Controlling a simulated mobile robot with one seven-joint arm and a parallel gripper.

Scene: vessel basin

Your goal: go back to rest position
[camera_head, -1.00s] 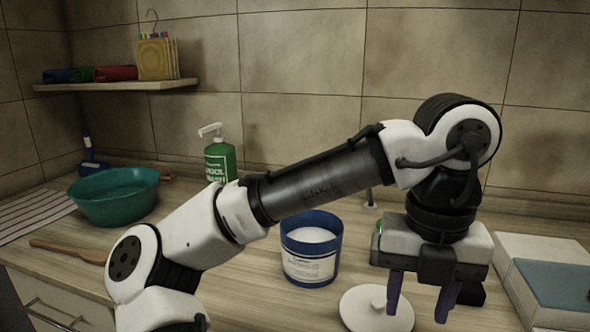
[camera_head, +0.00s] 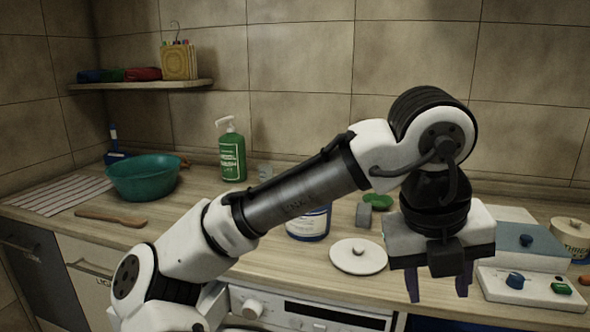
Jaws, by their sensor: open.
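My gripper (camera_head: 438,284) hangs at the right of the head view with its two purple fingers pointing down and apart. It is open, with nothing between the fingers. It is in front of the counter's front edge, to the right of a white round lid (camera_head: 358,257) with a small knob. A blue tub with a white label (camera_head: 308,224) stands behind my forearm, its upper part hidden.
A white device with knobs (camera_head: 530,287) is close right of my gripper. A shelf (camera_head: 143,86) hangs above.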

